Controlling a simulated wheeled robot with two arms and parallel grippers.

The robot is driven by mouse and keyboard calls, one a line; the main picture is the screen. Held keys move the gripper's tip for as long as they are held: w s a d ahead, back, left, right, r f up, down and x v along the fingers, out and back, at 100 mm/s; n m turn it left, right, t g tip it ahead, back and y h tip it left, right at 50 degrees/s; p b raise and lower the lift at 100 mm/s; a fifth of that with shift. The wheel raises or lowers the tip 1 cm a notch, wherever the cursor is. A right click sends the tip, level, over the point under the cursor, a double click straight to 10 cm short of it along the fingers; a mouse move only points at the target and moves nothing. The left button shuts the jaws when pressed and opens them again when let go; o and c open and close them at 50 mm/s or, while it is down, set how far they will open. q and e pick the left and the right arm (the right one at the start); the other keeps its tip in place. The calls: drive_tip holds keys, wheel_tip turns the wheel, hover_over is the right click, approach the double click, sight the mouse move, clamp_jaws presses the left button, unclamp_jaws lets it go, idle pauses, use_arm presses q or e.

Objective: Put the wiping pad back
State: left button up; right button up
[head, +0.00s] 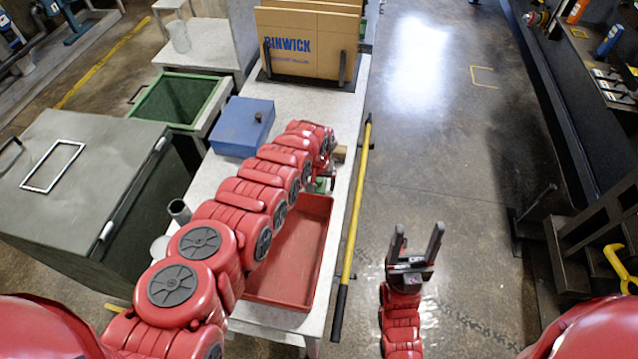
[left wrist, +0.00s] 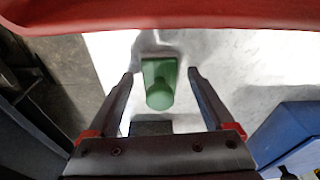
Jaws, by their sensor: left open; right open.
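A green object with a rounded knob, which looks like the wiping pad (left wrist: 158,82), stands on the pale bench top in the left wrist view. My left gripper (left wrist: 160,73) is open, with one finger on each side of it; I see gaps between it and both fingers. In the head view a bit of green (head: 322,185) shows beside my left arm, which hides most of that spot. My right gripper (head: 417,240) is open and empty, over the floor to the right of the bench.
A red tray (head: 318,262) sits at the bench's near end and borders the wrist view's top. A blue box (head: 243,126) and a cardboard stack (head: 300,45) stand further back. A yellow-and-black pole (head: 356,215) runs along the bench's right edge. Open floor lies right.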

sight(319, 180)
use_arm(q)
drive_tip(key=shift+r, duration=0.15)
drive_tip(key=shift+r, duration=0.2)
drive_tip(key=shift+d+r, duration=0.1)
drive_tip(key=shift+r, duration=0.35)
drive_tip(key=shift+s+r+p, duration=0.1)
drive_tip(key=shift+r+p, duration=0.3)
drive_tip(key=shift+r, duration=0.4)
wheel_tip(319, 180, up, 9)
drive_tip(key=s, duration=0.1)
drive_tip(key=shift+s+a, duration=0.2)
drive_tip(key=shift+s, duration=0.1)
